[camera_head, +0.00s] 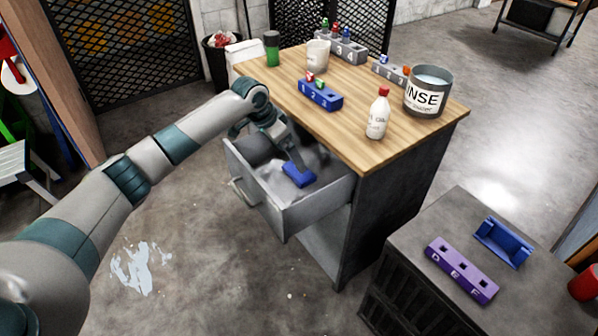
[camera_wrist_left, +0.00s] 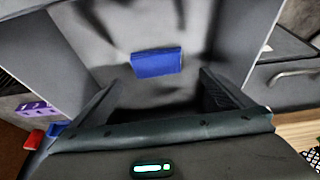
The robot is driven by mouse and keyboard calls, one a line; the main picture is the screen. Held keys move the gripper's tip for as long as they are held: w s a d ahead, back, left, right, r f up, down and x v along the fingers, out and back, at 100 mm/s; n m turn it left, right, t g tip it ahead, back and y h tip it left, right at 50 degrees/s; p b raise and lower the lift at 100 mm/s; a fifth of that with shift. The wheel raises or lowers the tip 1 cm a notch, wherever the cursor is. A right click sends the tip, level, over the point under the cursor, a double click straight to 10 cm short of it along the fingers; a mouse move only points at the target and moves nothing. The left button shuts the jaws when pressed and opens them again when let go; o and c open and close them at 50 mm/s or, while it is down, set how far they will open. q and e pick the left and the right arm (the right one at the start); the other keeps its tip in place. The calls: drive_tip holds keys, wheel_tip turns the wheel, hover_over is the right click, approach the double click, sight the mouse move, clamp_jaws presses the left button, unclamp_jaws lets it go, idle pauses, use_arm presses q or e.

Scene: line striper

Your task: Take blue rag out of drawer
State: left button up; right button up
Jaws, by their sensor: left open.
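The blue rag (camera_head: 298,174) lies folded on the floor of the open drawer (camera_head: 312,211) of the wooden-topped cabinet. In the left wrist view the rag (camera_wrist_left: 157,62) is a small blue block shape between and beyond the fingers. My left gripper (camera_head: 297,163) reaches down into the drawer above the rag. In the wrist view its two fingers (camera_wrist_left: 158,88) are spread apart with nothing between them. I cannot tell the exact gap between fingertips and rag. My right gripper is in neither view.
The worktop (camera_head: 347,129) above the drawer holds a white bottle (camera_head: 378,115), a rinse pot (camera_head: 427,92), a blue numbered block (camera_head: 320,95), a cup (camera_head: 318,54) and a green-bodied container (camera_head: 271,49). A purple lettered block (camera_head: 461,270) and a blue holder (camera_head: 502,242) sit on the dark cabinet at right.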

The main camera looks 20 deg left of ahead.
sight(296, 171)
use_arm(q)
drive_tip(key=x, duration=0.3)
drive_tip(key=shift+f, duration=0.1)
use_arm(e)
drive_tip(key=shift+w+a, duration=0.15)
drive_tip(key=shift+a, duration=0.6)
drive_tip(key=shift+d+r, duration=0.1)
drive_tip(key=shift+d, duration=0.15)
use_arm(q)
drive_tip(key=shift+w+d+f, duration=0.15)
drive_tip(key=shift+d+f, duration=0.1)
drive_tip(key=shift+f, duration=0.3)
drive_tip(key=x, duration=0.3)
drive_tip(key=shift+d+f+p, duration=0.2)
drive_tip(key=shift+f+p, duration=0.15)
drive_tip(key=shift+p, duration=0.05)
drive_tip(key=shift+w+f, duration=0.1)
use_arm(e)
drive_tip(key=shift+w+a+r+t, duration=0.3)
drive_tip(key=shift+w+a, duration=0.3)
